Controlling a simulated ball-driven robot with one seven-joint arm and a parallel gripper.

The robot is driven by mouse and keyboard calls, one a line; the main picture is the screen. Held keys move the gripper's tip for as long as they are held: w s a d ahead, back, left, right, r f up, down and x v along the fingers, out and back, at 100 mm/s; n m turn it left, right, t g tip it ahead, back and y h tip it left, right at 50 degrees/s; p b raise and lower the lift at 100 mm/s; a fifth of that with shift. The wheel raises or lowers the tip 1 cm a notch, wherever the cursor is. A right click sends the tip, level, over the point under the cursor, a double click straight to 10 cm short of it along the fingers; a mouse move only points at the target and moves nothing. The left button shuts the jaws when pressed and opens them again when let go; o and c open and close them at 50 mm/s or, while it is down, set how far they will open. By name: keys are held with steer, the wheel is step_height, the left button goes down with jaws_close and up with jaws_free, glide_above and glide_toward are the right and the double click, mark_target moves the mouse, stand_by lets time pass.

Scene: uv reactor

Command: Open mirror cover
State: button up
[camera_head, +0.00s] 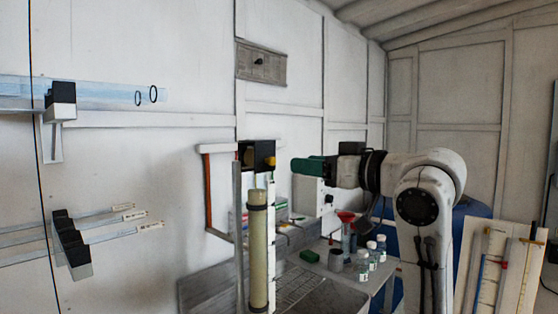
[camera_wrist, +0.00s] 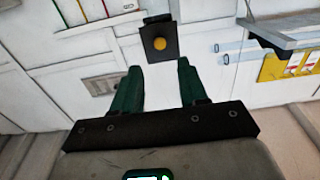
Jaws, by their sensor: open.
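A small black box with a yellow knob (camera_head: 271,161) sits on top of the upright reactor column (camera_head: 258,250) in the head view; I take its black plate as the mirror cover (camera_head: 252,148). In the wrist view the black plate (camera_wrist: 150,32) faces me, with the round orange-yellow knob (camera_wrist: 159,44) ahead of and roughly between my fingertips. My gripper (camera_head: 293,166) has green fingers and is level, just right of the box, with a small gap. In the wrist view my gripper (camera_wrist: 160,68) is open and empty. The mirror itself is not clearly visible.
A bench (camera_head: 330,290) with several small bottles (camera_head: 372,258), a red-topped funnel (camera_head: 346,217) and a green block (camera_head: 309,256) lies below my arm. A wall panel with a dark knob (camera_head: 262,64) is above. Wall rails (camera_head: 110,91) are at left. A tool board (camera_head: 497,270) stands at right.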

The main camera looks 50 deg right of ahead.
mark_target(274, 161)
steer(key=w+p, duration=0.1)
steer(key=w, duration=0.7)
steer(key=shift+w+a, duration=0.15)
steer(key=shift+w, duration=0.2)
jaws_close()
